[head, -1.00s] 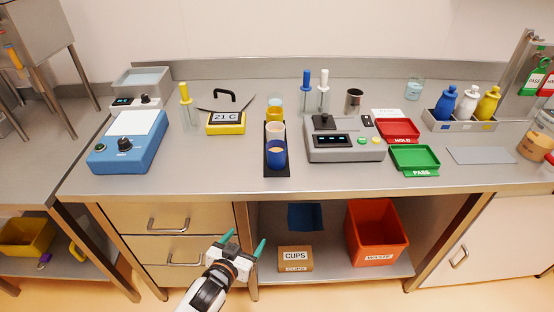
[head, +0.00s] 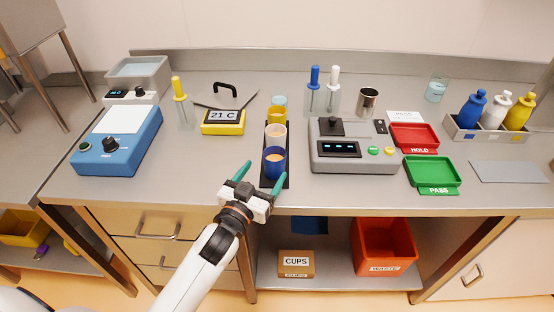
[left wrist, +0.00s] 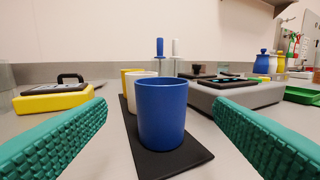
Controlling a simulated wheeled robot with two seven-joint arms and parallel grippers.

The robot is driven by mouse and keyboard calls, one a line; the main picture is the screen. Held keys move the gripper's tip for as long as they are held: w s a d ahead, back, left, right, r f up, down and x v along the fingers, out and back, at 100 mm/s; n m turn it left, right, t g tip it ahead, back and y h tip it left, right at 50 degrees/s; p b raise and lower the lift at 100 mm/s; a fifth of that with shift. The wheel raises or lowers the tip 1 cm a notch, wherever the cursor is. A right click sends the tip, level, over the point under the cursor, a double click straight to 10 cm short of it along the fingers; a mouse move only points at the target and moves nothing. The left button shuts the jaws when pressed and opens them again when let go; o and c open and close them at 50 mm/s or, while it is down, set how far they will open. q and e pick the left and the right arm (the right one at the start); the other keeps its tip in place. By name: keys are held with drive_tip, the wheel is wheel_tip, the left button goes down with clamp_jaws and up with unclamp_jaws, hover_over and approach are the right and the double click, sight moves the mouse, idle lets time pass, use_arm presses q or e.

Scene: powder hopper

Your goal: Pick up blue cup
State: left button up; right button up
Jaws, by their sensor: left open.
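The blue cup (head: 274,163) stands upright at the near end of a black strip mat (head: 285,182) on the steel bench. In the left wrist view the blue cup (left wrist: 162,115) is centred between the two teal fingers, ahead of them and untouched. My left gripper (head: 260,177) is open and empty at the bench's front edge, just short of the cup. It also shows in the left wrist view (left wrist: 160,140). A white cup (head: 275,136) and a yellow cup (head: 277,114) stand in line behind the blue cup. My right gripper is not in view.
A grey device (head: 352,158) stands right of the mat, with a green tray (head: 432,187) and red tray (head: 414,149) beyond. A yellow timer-like box (head: 222,128) and blue device (head: 118,150) stand to the left. Clear bench lies left of the mat.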

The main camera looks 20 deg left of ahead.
sight(279, 152)
use_arm(q)
drive_tip(key=shift+w+d+r, duration=0.15)
drive_tip(key=shift+w, duration=1.4)
drive_tip(key=w, duration=0.1)
drive_tip(key=w+p, duration=0.1)
drive_tip(key=w, duration=0.3)
drive_tip(key=shift+d+f+p, duration=0.2)
drive_tip(key=shift+d+p, duration=0.1)
drive_tip(key=shift+d, duration=0.05)
drive_tip(key=shift+w+f, duration=0.1)
drive_tip(key=shift+w, duration=0.1)
drive_tip(key=c, duration=1.1)
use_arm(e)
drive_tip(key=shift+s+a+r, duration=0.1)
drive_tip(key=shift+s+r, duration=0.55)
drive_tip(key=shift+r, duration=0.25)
